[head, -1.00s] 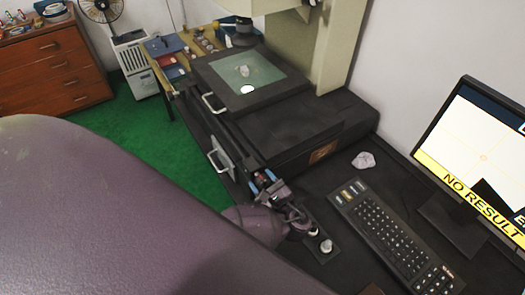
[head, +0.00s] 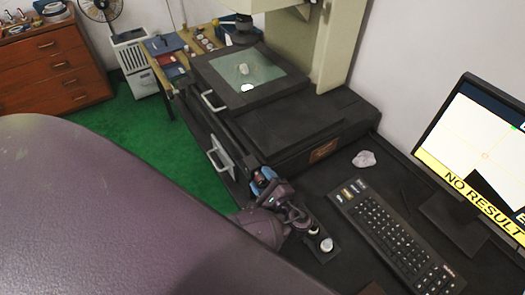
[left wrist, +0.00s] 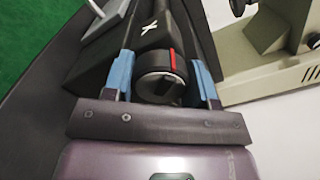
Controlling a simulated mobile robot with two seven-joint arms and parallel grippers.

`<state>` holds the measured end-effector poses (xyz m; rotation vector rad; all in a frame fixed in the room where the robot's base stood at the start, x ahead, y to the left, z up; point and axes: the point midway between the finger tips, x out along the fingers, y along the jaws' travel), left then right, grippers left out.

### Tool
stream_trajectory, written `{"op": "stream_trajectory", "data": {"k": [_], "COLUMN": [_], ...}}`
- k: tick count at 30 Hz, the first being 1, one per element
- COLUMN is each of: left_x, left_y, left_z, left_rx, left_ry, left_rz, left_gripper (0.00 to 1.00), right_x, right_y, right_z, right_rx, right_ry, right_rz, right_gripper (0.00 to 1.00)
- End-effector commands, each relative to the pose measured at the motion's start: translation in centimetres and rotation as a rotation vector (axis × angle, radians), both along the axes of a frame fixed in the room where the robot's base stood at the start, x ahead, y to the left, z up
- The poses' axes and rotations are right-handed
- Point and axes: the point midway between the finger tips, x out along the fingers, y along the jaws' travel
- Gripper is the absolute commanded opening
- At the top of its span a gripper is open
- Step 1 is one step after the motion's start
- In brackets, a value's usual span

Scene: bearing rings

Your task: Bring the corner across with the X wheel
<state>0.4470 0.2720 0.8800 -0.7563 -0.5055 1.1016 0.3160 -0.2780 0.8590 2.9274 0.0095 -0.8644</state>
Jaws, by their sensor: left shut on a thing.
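The X wheel (left wrist: 158,72) is a dark round knob with a silver rim and a red mark. It sits below a white X on a black housing in the left wrist view. My left gripper (head: 262,182) is shut on it, with a blue finger at each side. In the head view the gripper mostly hides the wheel. The stage (head: 213,75) has a glass plate with a small pale part (head: 243,69) on it. The monitor (head: 467,115) shows a dark angular shape with a corner, below and right of an orange cross.
The monitor's yellow banner reads NO RESULT. The instrument's column (head: 340,45) rises behind the stage.

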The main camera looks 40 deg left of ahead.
Motion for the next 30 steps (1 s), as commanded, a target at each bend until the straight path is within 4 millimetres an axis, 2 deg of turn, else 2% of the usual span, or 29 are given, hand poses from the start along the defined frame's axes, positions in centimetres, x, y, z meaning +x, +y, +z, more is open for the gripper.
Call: {"op": "stream_trajectory", "data": {"k": [14,15,19,30], "left_x": [-0.08,-0.08,-0.07,-0.23], "left_y": [-0.11,-0.11,-0.08,-0.55], "left_z": [-0.09,-0.09,-0.07,-0.09], "left_rx": [-0.008,-0.007,-0.007,-0.007], "left_ry": [-0.012,-0.011,-0.011,-0.012], "left_rz": [-0.002,-0.001,-0.001,-0.001], "left_gripper": [0.28,0.58,0.78,0.78], "right_x": [0.09,0.08,0.03,0.01], "right_y": [0.00,0.01,-0.01,-0.01], "right_z": [-0.03,-0.06,-0.20,-0.37], "right_rx": [-0.001,-0.001,0.000,-0.001], "right_ry": [-0.001,0.000,0.003,0.004], "right_rz": [0.001,0.001,0.000,0.000], "right_gripper": [0.43,0.43,0.43,0.43]}}
